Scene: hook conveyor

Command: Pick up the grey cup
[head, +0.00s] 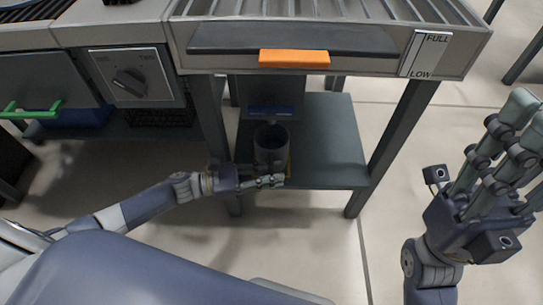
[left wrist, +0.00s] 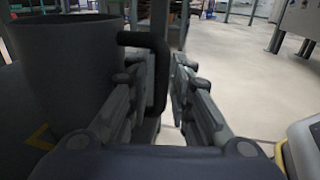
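The grey cup (head: 271,145) stands upright on the dark lower shelf (head: 330,140) beneath the conveyor. My left gripper (head: 278,181) is at the shelf's front edge, just in front of the cup. In the left wrist view the cup (left wrist: 62,65) fills the left side, and its dark handle (left wrist: 160,70) shows at the gap between the fingers of my left gripper (left wrist: 168,75). These fingers are apart; I cannot tell whether they touch the handle. My right gripper (head: 515,125) is raised at the right, open and empty, away from the shelf.
The roller conveyor (head: 190,33) with an orange handle (head: 294,58) overhangs the shelf. A table leg (head: 393,140) stands right of the shelf. A unit with a black knob (head: 129,83) is at the left. The floor (head: 330,240) in front is clear.

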